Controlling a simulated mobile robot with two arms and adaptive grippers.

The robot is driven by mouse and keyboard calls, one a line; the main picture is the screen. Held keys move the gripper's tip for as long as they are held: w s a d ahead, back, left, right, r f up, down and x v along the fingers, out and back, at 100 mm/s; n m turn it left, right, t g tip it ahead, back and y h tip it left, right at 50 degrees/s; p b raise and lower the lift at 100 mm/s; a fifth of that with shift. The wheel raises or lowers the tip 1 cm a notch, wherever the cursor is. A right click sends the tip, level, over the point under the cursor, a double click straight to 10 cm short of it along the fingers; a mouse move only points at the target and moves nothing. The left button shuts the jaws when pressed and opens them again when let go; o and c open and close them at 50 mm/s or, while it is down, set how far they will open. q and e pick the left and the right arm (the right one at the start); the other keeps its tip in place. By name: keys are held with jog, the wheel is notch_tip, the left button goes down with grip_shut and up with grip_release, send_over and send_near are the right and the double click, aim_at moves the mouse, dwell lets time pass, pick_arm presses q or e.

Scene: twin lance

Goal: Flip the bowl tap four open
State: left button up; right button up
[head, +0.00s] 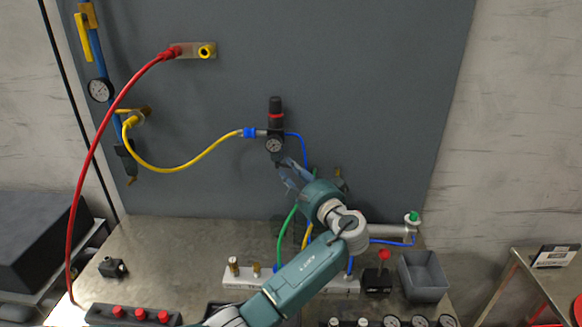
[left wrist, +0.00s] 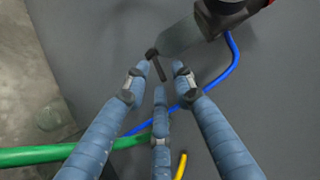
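The filter-regulator (head: 275,118), with a black top, red ring and round gauge, is mounted on the grey panel. In the left wrist view its transparent grey bowl (left wrist: 182,38) hangs below the dark body. A small dark tap lever (left wrist: 159,68) sticks out at the bowl's lower end. My left gripper (head: 287,174) is just under the regulator, its fingers pointing up at it. In the left wrist view its three blue fingers (left wrist: 159,80) are spread around the lever's end, with gaps showing. I cannot tell whether any finger touches it. My right gripper is out of view.
A blue tube (left wrist: 226,70) runs from the regulator behind my fingers. A green hose (head: 283,235) and a yellow hose (head: 305,237) rise close by. Another yellow hose (head: 185,167) joins the regulator from the left. A grey bin (head: 424,278) stands on the bench at right.

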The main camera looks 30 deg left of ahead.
pick_arm(q)
jog(key=shift+w+a, duration=0.1)
jog(key=shift+a, duration=0.25)
jog(key=shift+c, duration=0.3)
jog(key=shift+w, duration=0.1)
grip_shut()
jog(key=n+g+b, duration=0.1)
jog(key=b, duration=0.2)
jog(key=w+n+g+y+b, duration=0.1)
jog(key=g+b, duration=0.1)
jog(key=n+g+b, duration=0.1)
jog(key=b, duration=0.2)
jog(key=shift+w+r+g+y+b, duration=0.2)
jog(key=shift+w+g+y+b, duration=0.1)
jog(key=shift+g+y+b, duration=0.1)
jog(key=shift+r, duration=0.1)
jog(key=shift+o, duration=0.3)
grip_release()
